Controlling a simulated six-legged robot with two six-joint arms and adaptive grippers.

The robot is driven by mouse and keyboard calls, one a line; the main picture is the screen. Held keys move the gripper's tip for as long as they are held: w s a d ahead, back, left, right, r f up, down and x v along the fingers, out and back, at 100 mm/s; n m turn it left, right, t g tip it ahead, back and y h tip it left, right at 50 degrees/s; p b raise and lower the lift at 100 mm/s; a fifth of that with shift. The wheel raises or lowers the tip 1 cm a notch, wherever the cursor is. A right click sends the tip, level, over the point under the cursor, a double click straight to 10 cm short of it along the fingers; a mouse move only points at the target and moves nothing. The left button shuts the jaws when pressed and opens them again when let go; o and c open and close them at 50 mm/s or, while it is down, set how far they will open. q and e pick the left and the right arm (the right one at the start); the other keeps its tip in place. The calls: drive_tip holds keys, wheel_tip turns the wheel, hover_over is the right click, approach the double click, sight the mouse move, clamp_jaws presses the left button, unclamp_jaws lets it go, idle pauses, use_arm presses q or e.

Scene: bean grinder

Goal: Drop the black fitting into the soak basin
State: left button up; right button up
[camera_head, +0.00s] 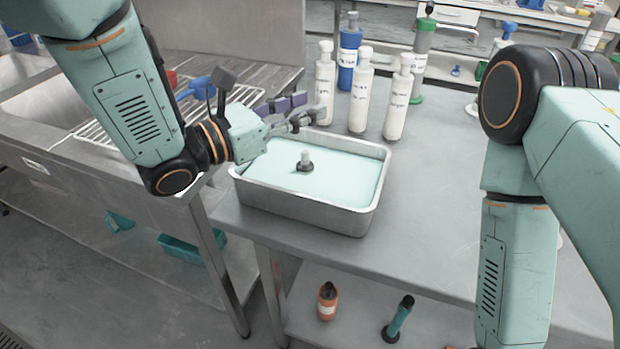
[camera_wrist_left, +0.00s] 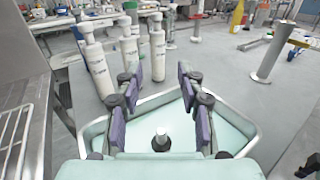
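The soak basin (camera_head: 300,205) is a metal tray of pale green liquid on the grey table, and its rim also shows in the left wrist view (camera_wrist_left: 255,135). The fitting (camera_head: 304,163) has a black base and a grey top. It stands upright inside the basin, with its top above the liquid; the left wrist view shows it too (camera_wrist_left: 160,139). My left gripper (camera_head: 295,112) is over the basin's back left part, above and apart from the fitting. Its purple-padded fingers (camera_wrist_left: 160,88) are spread with nothing between them. My right arm comes down at the right; its gripper is out of view.
White bottles (camera_head: 361,92) stand close behind the basin, with a blue bottle (camera_head: 349,52) and a green-grey one (camera_head: 421,60) beyond. A sink with a wire rack (camera_head: 100,125) is at the left. The table right of the basin is clear.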

use_arm(q)
wheel_tip(320, 180, up, 10)
drive_tip(key=shift+s+d+f, duration=0.15)
drive_tip(key=shift+s+f, duration=0.05)
drive_tip(key=shift+w, duration=0.1)
idle(0.3)
